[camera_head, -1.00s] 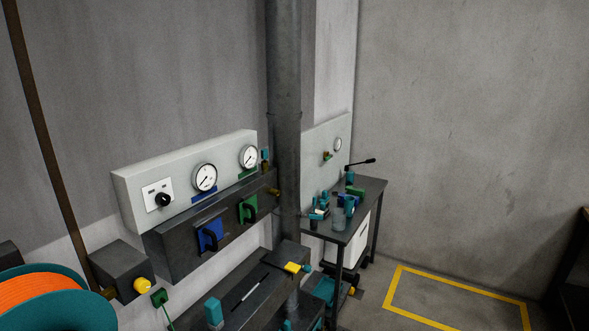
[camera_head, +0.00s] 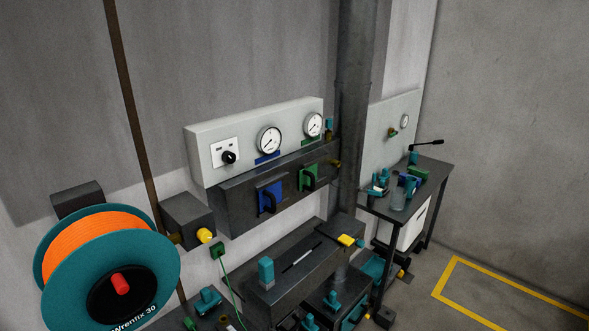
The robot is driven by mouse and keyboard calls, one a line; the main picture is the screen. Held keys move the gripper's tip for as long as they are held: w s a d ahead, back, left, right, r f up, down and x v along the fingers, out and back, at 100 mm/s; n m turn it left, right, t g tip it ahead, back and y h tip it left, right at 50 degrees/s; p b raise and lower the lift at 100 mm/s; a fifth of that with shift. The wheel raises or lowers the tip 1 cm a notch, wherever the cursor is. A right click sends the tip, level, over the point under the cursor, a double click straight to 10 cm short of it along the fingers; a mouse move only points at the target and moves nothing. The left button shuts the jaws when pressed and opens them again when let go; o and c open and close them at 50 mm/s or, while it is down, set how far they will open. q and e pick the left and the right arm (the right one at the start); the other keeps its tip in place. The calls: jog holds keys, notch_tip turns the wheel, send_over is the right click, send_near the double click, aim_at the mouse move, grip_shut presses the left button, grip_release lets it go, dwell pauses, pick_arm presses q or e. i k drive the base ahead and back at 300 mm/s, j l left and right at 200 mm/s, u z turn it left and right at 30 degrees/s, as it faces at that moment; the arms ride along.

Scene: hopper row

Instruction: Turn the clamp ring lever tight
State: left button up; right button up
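Neither of my grippers shows in the head view. I cannot make out a clamp ring or its lever for sure. A black lever (camera_head: 429,143) sticks out above a teal fitting on the small table at the right; I cannot tell what it belongs to. Blue (camera_head: 270,197) and green (camera_head: 309,177) handled blocks sit on the front of the dark wall unit, below two round gauges. A dark vertical column (camera_head: 355,110) stands between this unit and the table.
A teal reel with orange line (camera_head: 110,265) stands at the lower left. A grey box with a yellow knob (camera_head: 204,236) is beside it. Dark low benches (camera_head: 300,265) with teal parts fill the front. The table (camera_head: 438,175) stands at right. Yellow-marked floor (camera_head: 500,290) looks clear.

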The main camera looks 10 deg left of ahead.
aim_at(370, 193)
jog(key=i+l, duration=0.35)
jog(key=i, duration=0.2)
jog(key=i+l+u, duration=0.7)
jog(key=k+j, duration=0.05)
